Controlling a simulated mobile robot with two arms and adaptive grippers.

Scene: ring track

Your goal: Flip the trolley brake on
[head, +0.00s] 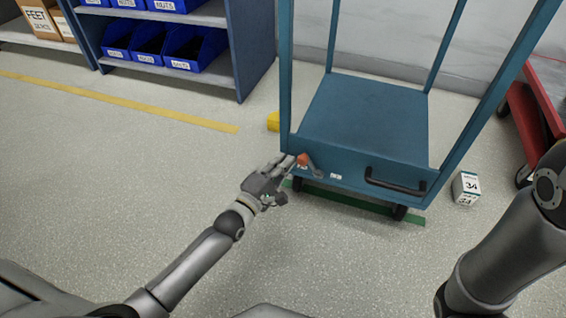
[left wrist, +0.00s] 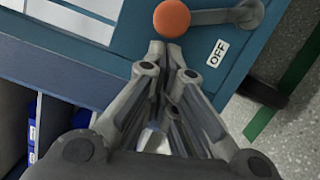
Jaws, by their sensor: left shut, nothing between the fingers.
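The blue trolley (head: 362,120) stands ahead of me, with a black handle (head: 395,184) on its near panel. The brake lever (head: 312,168) is a grey bar on that panel's left side, ending in an orange knob (head: 302,159). The left wrist view shows the knob (left wrist: 172,18), the bar (left wrist: 215,16) and a white label reading OFF (left wrist: 218,52) beside the lever. My left gripper (head: 291,161) is shut and empty, its fingertips (left wrist: 166,47) right by the knob. I cannot tell whether they touch it. My right gripper is out of view; only its arm shows at right.
A small white box marked 34 (head: 466,188) sits on the floor right of the trolley. A red cart (head: 530,115) stands at the right edge. Shelves with blue bins (head: 200,50) are at the back left. The floor at left is clear.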

